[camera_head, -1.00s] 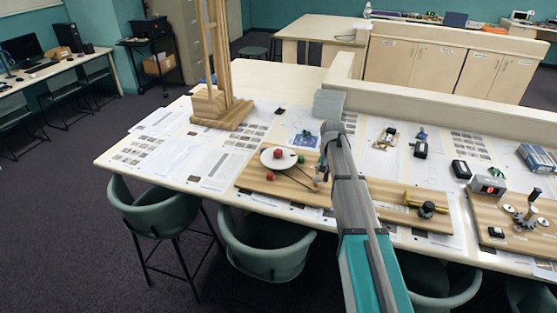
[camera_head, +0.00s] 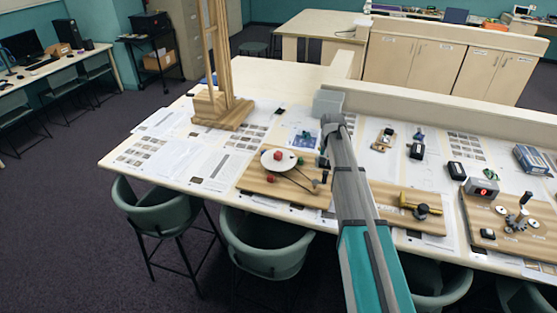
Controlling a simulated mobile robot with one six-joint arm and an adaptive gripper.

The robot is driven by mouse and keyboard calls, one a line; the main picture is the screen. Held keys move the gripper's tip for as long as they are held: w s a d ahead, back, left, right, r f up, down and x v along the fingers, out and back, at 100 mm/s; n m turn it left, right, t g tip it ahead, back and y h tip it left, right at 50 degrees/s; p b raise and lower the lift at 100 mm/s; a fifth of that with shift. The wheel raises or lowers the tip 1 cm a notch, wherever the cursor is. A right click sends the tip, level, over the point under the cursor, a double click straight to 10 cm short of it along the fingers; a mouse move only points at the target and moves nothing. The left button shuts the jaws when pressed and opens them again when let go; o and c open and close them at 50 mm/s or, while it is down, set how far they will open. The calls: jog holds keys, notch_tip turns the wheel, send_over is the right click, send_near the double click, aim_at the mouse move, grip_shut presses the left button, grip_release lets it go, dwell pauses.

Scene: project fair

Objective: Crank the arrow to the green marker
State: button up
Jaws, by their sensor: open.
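A white round disc (camera_head: 267,164) with a small red piece (camera_head: 278,156) on it stands on a wooden board (camera_head: 258,184) at the middle of the table. I cannot make out the arrow's direction. A dark crank post (camera_head: 325,177) with a belt stands on the board's right side. My gripper (camera_head: 322,162) shows only as a small dark part left of my arm, close to the crank and open. My arm hides most of it, and I cannot tell whether it touches the crank.
A wooden tower (camera_head: 222,112) stands at the back left. A board with a yellow part (camera_head: 412,200) and a board with gears (camera_head: 515,225) and a red-digit box (camera_head: 482,188) lie to the right. Printed sheets cover the table. Green chairs (camera_head: 265,245) line its front edge.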

jog(key=shift+r+p, duration=0.7)
jog(key=shift+r, duration=0.2)
jog(key=s+f+n+b, duration=0.1)
jog(key=s+f+b, duration=0.2)
jog(key=s, duration=1.1)
jog(key=s+f+n+b, duration=0.2)
jog(key=s+f+b, duration=0.1)
jog(key=s, duration=1.2)
jog(key=shift+n, duration=0.3)
